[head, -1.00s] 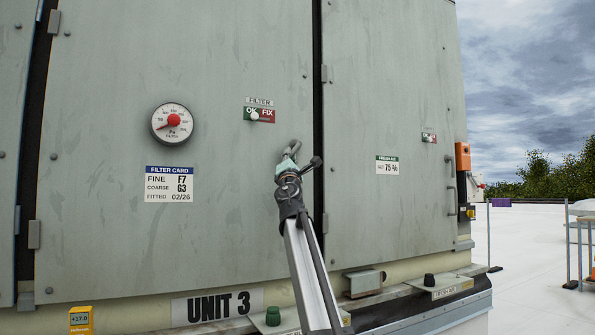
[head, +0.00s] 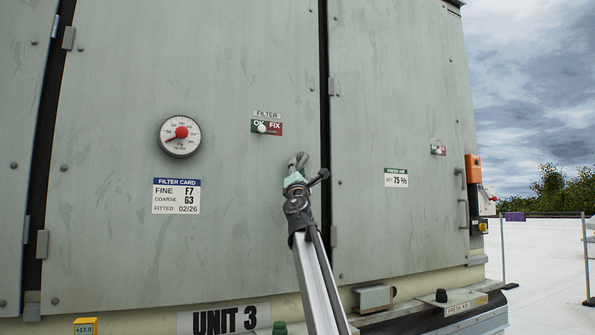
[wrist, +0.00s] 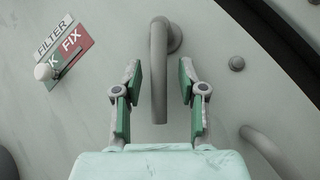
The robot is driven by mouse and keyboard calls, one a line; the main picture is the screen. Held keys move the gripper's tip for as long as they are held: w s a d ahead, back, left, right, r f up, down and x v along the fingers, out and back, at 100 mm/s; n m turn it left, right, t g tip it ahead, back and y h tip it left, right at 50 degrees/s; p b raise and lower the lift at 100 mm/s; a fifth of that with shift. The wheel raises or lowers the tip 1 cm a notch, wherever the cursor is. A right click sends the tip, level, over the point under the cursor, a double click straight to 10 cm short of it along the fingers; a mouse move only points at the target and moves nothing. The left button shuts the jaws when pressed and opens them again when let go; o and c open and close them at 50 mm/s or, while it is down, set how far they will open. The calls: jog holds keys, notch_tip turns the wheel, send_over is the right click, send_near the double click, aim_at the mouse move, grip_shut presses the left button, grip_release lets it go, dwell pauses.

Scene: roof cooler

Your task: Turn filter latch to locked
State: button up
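The filter latch is a grey rounded bar lever (wrist: 158,85) on the pale green-grey panel, bent at its pivot end at the top. In the wrist view its arm hangs nearly straight down. My gripper (wrist: 161,80) is open, with one green-padded finger on each side of the lever. A gap shows on both sides, so no grip is visible. In the head view the latch (head: 300,157) shows just beyond my gripper (head: 295,180), which partly covers it. The green and red OK/FIX filter indicator (head: 266,127) is above left, its white knob toward the OK side.
A second grey curved bar (wrist: 268,148) sits at the lower right of the wrist view. A dark vertical seam (head: 324,100) runs right of the latch. A round gauge (head: 180,136) and a filter card (head: 176,196) are on the left. The panel around the latch is mostly flat.

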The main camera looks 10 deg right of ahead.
jog(key=v, duration=1.2)
